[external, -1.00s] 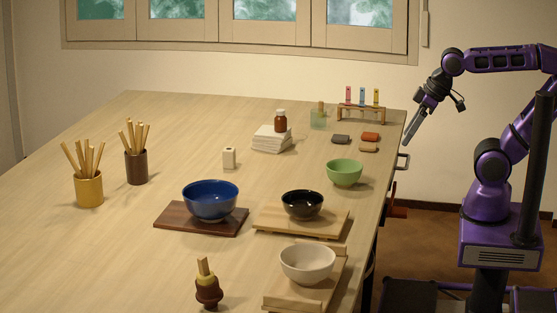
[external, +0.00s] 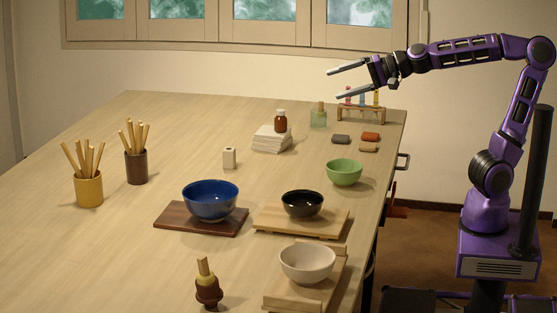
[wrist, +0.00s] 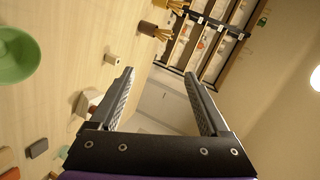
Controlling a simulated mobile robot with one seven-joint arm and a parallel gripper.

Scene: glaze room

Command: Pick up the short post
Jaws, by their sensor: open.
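The short post is most likely the small cream upright block (external: 229,158) standing alone mid-table, with a dark spot on its top. In the wrist view this post (wrist: 111,58) is left of the fingers, clear of them. My gripper (external: 335,84) is open and empty, raised above the table's far right part, well away from the post. Its two fingers (wrist: 159,74) stand wide apart in the wrist view, with nothing between them but the background.
A white stack (external: 271,142) bearing a brown bottle (external: 280,121) stands right of the post. A blue bowl (external: 210,203) is in front of it, and a brown stick holder (external: 137,167) stands to its left. A tube rack (external: 362,115) is near my gripper. Table around the post is clear.

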